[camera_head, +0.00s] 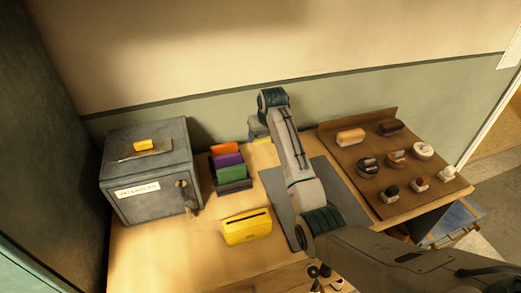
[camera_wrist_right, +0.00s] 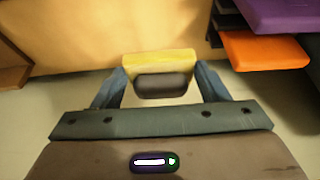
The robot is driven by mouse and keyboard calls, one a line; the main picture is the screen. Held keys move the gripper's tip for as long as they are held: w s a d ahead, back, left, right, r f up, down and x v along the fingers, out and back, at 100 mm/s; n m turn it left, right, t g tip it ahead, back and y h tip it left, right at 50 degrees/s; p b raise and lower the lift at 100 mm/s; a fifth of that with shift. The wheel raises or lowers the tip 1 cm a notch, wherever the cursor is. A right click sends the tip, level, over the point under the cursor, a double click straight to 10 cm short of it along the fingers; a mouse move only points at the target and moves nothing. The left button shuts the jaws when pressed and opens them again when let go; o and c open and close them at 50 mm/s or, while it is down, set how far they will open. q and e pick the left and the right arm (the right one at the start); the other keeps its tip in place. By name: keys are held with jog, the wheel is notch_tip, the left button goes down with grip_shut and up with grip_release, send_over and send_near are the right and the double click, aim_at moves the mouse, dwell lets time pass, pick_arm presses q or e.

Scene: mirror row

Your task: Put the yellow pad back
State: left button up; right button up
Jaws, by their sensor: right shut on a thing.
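My right gripper (camera_head: 260,131) is at the back of the table, against the green wall, and mostly hidden behind my own arm in the head view. In the right wrist view, its two blue-grey fingers (camera_wrist_right: 165,82) are shut on a yellow pad (camera_wrist_right: 160,62) with a dark grey part facing the camera. Only a small yellow bit of the pad (camera_head: 264,140) shows in the head view. A rack holds orange (camera_head: 223,148), purple (camera_head: 227,160) and green (camera_head: 231,173) pads, left of the gripper. The rack's dark front (camera_head: 234,187) looks empty. My left gripper is not in view.
A grey safe (camera_head: 150,195) stands at the left, with a small yellow block (camera_head: 145,144) on top. A yellow slotted box (camera_head: 246,229) sits near the front. A brown board (camera_head: 390,160) with stamp-like items is at the right. Bare wood (camera_head: 165,250) lies front left.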

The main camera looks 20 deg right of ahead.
jog(key=p, duration=0.1)
send_over(262, 157)
jog(key=s, duration=0.2)
notch_tip(262, 157, down, 4)
jog(key=shift+w+f, duration=0.1)
jog(key=shift+f, duration=0.05)
notch_tip(262, 157, down, 3)
jog(key=shift+w+r+p, duration=0.15)
jog(key=shift+p, duration=0.4)
jog(key=shift+f, duration=0.45)
jog(key=o, duration=0.9)
jog(key=shift+f, duration=0.1)
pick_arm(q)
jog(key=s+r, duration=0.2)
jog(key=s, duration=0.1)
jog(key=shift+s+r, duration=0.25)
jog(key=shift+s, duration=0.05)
pick_arm(e)
jog(key=shift+r, duration=0.4)
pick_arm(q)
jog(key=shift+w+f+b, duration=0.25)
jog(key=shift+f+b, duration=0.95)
pick_arm(e)
jog(key=v, duration=1.1)
jog(key=shift+s+r, duration=0.2)
jog(key=shift+s, duration=0.1)
